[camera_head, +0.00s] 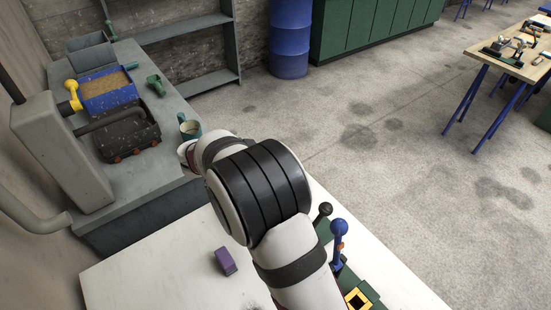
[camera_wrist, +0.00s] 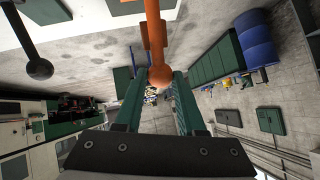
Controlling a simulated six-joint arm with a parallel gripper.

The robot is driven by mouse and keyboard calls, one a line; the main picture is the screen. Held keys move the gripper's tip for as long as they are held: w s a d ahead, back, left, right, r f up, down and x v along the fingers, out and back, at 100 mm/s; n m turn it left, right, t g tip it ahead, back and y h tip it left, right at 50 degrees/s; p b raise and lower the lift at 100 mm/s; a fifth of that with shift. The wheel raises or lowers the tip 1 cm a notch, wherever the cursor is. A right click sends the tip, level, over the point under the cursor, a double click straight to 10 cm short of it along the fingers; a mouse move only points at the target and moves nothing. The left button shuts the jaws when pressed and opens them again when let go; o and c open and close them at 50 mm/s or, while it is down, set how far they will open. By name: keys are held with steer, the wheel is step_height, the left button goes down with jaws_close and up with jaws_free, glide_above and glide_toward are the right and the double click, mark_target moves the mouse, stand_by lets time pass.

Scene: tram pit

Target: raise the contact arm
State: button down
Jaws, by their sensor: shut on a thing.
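In the wrist view, an orange bar with a round ball end (camera_wrist: 159,76) hangs from the top between the two green fingers. My gripper (camera_wrist: 160,80) is shut on this orange ball end. I cannot tell whether the bar is the contact arm itself or a lever for it. A black ball-ended lever (camera_wrist: 39,68) stands apart to the left. In the head view my arm hides the gripper and the orange ball. A black-knobbed lever (camera_head: 323,209) and a blue-knobbed lever (camera_head: 339,228) rise from the green base (camera_head: 367,288) to the right of my arm.
A purple block (camera_head: 226,261) lies on the white bench top (camera_head: 150,273). A blue barrel (camera_head: 289,40) stands behind. The floor at right is mostly clear.

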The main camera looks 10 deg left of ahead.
steer(key=s+a+r+n+t+h, duration=0.1)
steer(key=s+a+r+t+h, duration=0.1)
steer(key=s+a+t+h, duration=0.3)
steer(key=shift+s+a+t+h, duration=0.3)
steer(key=shift+s+a+t, duration=0.8)
steer(key=shift+s+a, duration=0.65)
steer(key=shift+r, duration=0.1)
steer(key=c, duration=0.5)
jaws_free()
steer(key=v, duration=1.6)
steer(key=shift+w+d, duration=0.1)
